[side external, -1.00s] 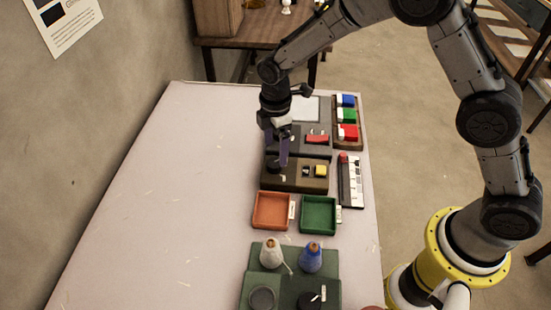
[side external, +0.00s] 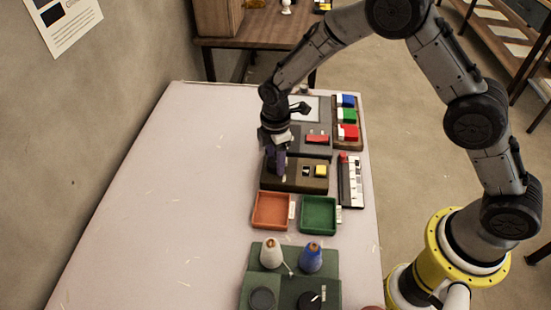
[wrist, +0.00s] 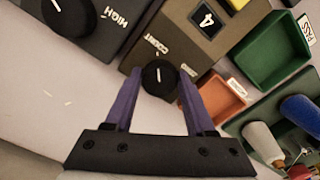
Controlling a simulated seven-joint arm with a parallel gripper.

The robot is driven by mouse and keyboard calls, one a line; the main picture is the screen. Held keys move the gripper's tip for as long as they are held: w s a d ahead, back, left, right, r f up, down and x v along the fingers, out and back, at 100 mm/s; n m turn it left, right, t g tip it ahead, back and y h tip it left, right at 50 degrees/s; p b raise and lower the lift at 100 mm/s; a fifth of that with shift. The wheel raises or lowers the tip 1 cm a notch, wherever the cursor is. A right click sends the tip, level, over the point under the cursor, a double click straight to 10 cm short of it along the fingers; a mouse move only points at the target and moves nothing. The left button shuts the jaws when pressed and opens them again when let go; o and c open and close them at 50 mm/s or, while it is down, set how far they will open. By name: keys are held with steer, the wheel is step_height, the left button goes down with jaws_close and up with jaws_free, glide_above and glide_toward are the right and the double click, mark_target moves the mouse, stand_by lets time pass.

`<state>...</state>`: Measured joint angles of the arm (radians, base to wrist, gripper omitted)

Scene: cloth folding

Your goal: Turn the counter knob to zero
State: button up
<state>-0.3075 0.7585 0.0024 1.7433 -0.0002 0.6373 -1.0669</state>
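The counter box (side external: 308,186) is a dark brown block on the table with a small display and a yellow button (side external: 321,171). In the wrist view its display (wrist: 207,20) reads 4, beside the word COUNT. The counter knob (wrist: 159,77) is round and black with a white pointer line. My gripper (wrist: 161,73) has purple fingers, one on each side of the knob, with a small gap visible on both sides. It is open and holds nothing. In the side view my gripper (side external: 278,174) is low at the box's left end and hides the knob.
Another box with a black knob marked HIGH (wrist: 68,16) is close by. Orange (side external: 271,211) and green (side external: 318,215) trays stand in front of the counter box. A green stand (side external: 250,283) holds a white and a blue spool. The table's left side is clear.

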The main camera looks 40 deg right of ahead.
jaws_close()
steer(key=shift+m, duration=0.3)
steer(key=m, duration=0.8)
steer(key=shift+s+m, duration=0.1)
steer(key=shift+m, duration=0.3)
steer(key=m, duration=0.4)
steer(key=shift+a+r, duration=0.1)
steer(key=shift+a, duration=0.05)
steer(key=shift+m, duration=2.2)
